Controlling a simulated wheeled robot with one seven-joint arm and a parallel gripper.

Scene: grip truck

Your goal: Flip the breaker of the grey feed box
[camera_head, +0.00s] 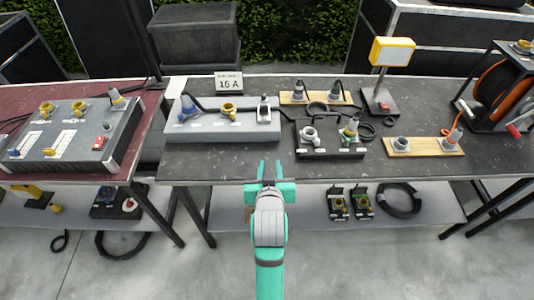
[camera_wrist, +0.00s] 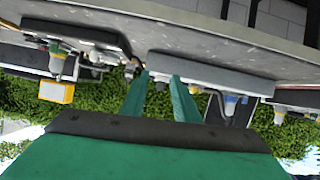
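The grey feed box (camera_head: 222,128) is a long light-grey box on the dark middle table. Its top carries a blue connector (camera_head: 188,107), a yellow socket (camera_head: 228,110) and, at the right end, a small pale breaker (camera_head: 264,108) with a dark part. I cannot tell the breaker's lever position. My gripper (camera_head: 270,168) is open and empty, in front of the table's near edge and apart from the box. In the wrist view, upside down, the grey feed box (camera_wrist: 215,79) lies beyond my gripper (camera_wrist: 161,76); its breaker is not clear there.
A "16 A" sign (camera_head: 228,83) stands behind the box. A black socket box (camera_head: 325,152), wooden socket strip (camera_head: 425,147), yellow lamp (camera_head: 392,51) and cable reel (camera_head: 492,95) are to the right. Another grey panel (camera_head: 70,140) is on the left table.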

